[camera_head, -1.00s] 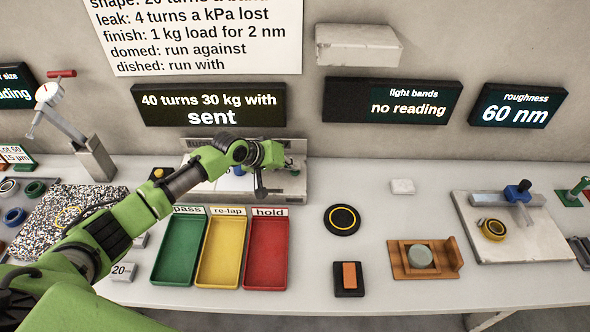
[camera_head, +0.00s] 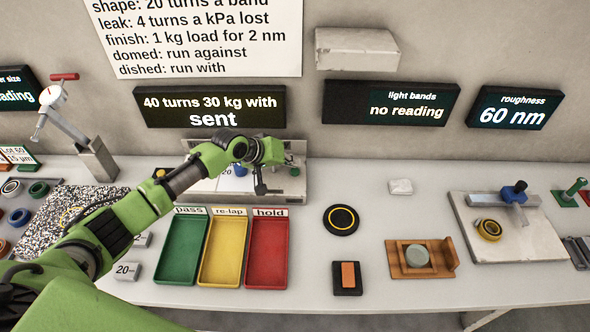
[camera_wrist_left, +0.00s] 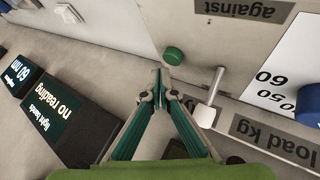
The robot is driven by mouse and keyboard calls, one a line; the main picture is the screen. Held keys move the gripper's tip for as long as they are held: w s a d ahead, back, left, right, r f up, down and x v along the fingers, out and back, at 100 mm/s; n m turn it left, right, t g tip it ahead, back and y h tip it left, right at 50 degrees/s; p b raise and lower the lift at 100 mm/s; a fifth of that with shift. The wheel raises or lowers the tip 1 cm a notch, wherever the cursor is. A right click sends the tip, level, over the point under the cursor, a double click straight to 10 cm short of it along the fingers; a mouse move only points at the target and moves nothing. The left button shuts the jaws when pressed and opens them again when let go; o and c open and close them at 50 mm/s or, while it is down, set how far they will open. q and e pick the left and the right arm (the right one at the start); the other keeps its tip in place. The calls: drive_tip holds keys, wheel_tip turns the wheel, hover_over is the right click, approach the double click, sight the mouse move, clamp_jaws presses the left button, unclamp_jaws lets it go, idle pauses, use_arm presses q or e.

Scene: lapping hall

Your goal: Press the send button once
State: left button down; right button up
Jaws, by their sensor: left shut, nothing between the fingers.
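A round green button (camera_wrist_left: 174,56), its label not readable, sits on a pale panel in the left wrist view. In the head view it is a small green spot (camera_head: 294,171) at the right of the panel (camera_head: 290,190) behind the trays. My left gripper (camera_head: 261,190) is in front of this panel. In the left wrist view its closed fingertips (camera_wrist_left: 160,72) are empty and just beside the button; I cannot tell whether they touch it. The dark display (camera_head: 210,106) above reads "40 turns 30 kg with sent". My right gripper is not in view.
Green (camera_head: 176,274), yellow (camera_head: 217,276) and red (camera_head: 264,277) trays stand in front of the panel. A black disc with a yellow ring (camera_head: 341,219) lies right of them. In the wrist view, a metal lever (camera_wrist_left: 212,90) and a blue knob (camera_wrist_left: 310,104) are near my gripper.

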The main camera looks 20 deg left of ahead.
sight(292, 172)
use_arm(q)
drive_tip(key=shift+r+p, duration=2.35)
drive_tip(key=shift+r, duration=0.2)
drive_tip(key=shift+f, duration=0.1)
